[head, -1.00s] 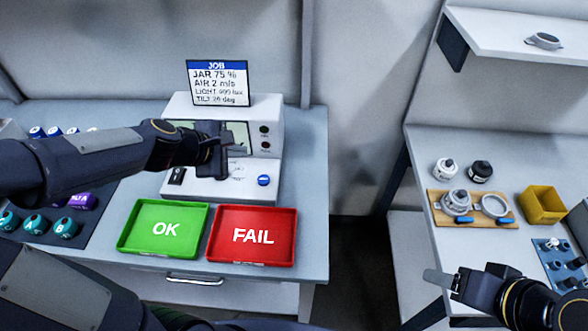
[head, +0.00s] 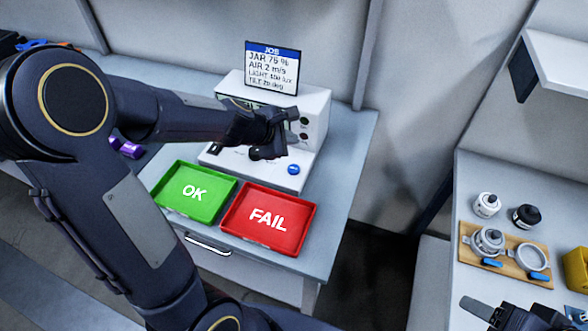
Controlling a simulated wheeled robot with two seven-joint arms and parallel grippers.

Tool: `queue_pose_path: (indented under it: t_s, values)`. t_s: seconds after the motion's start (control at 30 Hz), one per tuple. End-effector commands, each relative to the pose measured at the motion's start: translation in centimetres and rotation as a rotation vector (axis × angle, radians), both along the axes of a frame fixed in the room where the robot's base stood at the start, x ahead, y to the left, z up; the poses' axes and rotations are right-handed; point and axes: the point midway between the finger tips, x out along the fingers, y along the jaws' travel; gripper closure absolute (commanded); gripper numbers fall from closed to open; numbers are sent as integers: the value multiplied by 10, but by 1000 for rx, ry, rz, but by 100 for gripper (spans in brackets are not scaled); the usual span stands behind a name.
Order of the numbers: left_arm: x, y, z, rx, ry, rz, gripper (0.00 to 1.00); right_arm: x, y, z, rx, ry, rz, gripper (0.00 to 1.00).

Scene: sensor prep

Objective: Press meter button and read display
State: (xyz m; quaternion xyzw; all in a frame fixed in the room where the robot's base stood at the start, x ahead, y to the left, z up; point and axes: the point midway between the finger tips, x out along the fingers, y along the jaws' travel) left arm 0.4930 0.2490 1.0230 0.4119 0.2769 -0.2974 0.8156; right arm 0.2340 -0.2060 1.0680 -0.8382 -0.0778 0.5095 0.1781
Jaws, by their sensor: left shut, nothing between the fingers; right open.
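The white meter (head: 315,112) stands at the back of the left table. Its blue button (head: 293,169) shows at the front right of its base. My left gripper (head: 284,133) is shut and empty in front of the meter's face, above and a little left of the button, apart from it in the picture. My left arm and gripper hide most of the display. A job card (head: 271,68) on top lists jar, air, light and tilt values. My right gripper (head: 476,308) is open and empty at the lower right edge, partly cut off.
A green OK tray (head: 178,207) and a red FAIL tray (head: 291,243) lie empty in front of the meter. The right bench holds a wooden board (head: 510,273) with jar parts, two small jars (head: 487,205) and a yellow bin (head: 576,269). A dark gap separates the benches.

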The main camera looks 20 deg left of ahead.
Motion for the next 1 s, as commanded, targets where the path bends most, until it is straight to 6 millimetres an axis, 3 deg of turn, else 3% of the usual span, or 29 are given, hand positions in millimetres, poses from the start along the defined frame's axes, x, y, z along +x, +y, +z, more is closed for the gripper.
queue_pose_path:
  t_s: [0.5,1.0]
  values:
    - [0,0,-73,0,1,-1,100,0,0,-73,0,0,0,42]
    - [0,0,-80,0,1,-1,100,0,0,-79,0,0,0,42]
